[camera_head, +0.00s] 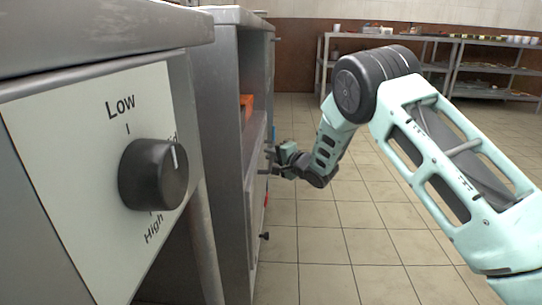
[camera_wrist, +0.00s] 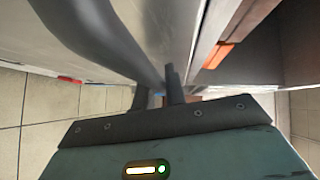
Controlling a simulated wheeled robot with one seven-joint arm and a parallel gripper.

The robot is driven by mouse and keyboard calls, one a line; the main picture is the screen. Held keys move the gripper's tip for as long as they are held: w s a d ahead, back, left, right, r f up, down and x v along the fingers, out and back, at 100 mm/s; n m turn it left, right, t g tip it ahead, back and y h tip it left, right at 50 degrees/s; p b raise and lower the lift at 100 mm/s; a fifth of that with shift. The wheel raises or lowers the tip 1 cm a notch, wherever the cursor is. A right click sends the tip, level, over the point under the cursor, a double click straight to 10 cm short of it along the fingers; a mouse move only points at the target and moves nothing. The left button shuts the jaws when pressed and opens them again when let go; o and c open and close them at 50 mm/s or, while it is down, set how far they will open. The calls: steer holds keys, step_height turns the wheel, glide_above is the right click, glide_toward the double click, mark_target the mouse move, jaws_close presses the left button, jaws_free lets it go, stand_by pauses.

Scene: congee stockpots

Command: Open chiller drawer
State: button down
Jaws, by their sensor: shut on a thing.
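The steel chiller unit (camera_head: 222,120) stands left of centre in the head view, seen nearly edge-on. Its drawer front (camera_head: 256,205) is a narrow strip below an open recess. My gripper (camera_head: 272,160) is at the front of the unit, its fingers shut. In the wrist view my gripper (camera_wrist: 158,92) closes around the end of a dark curved bar, the drawer handle (camera_wrist: 105,35), which runs from the upper left to the fingers. The pale drawer face (camera_wrist: 160,25) lies beyond it. I cannot tell from this angle whether the drawer stands out from the unit.
A nearer counter with a black Low–High knob (camera_head: 153,174) fills the left foreground. An orange item (camera_head: 246,103) sits in the recess. Another dark handle (camera_head: 265,236) juts out lower down. Steel racks (camera_head: 430,65) stand at the back. The tiled floor (camera_head: 350,235) on the right is clear.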

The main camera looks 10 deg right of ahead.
steer(key=s+d+p, duration=0.3)
steer(key=d+p, duration=0.2)
steer(key=d, duration=0.6)
steer(key=s+d+p, duration=0.4)
steer(key=d+p, duration=0.1)
steer(key=d, duration=0.7)
steer(key=s+d+p, duration=0.4)
steer(key=d+p, duration=0.1)
steer(key=d, duration=0.6)
steer(key=shift+s+d, duration=0.15)
steer(key=shift+d, duration=0.05)
steer(key=c, duration=1.7)
jaws_free()
steer(key=p+v, duration=0.6)
steer(key=v, duration=1.1)
steer(key=shift+s+d, duration=0.1)
steer(key=shift+s, duration=0.05)
